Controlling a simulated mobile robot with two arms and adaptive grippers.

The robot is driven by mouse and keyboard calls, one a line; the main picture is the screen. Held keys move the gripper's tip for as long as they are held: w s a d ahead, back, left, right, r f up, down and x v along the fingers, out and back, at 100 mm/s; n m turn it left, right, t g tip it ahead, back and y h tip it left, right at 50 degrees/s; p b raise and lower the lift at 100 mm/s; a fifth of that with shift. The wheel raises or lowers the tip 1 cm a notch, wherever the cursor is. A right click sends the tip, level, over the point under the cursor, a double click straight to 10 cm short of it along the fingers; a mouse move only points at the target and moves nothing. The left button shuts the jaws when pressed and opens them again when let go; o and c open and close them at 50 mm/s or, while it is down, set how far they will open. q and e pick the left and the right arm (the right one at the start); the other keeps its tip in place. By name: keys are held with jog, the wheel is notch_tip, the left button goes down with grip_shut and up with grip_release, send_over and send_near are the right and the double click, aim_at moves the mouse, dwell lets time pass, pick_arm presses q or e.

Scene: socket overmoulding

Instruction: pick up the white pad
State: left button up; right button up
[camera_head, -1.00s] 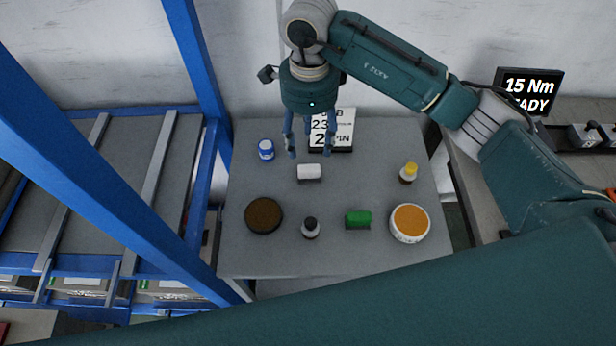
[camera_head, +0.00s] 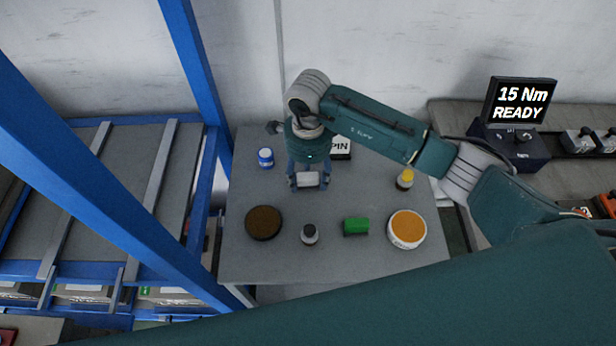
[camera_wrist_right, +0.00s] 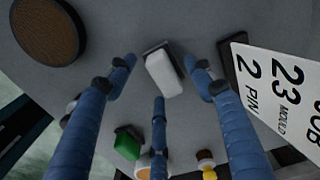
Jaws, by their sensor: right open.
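The white pad (camera_head: 308,180) sits on a dark holder on the grey table. In the right wrist view the white pad (camera_wrist_right: 163,74) lies between the fingertips, with a gap on both sides. My right gripper (camera_head: 308,186) is open, pointing down over the white pad, its fingers on either side. The right wrist view shows the gripper's (camera_wrist_right: 162,72) three blue fingers spread and empty. I cannot tell how far the fingertips are above the table. My left gripper is not in view.
A sign (camera_head: 341,147) stands behind, partly hidden by my arm.

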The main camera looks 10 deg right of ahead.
aim_at(308, 178)
jog(key=c, duration=1.3)
jog(key=shift+o, duration=0.2)
notch_tip(308, 178, up, 20)
jog(key=b, duration=0.2)
jog(key=shift+b, duration=0.4)
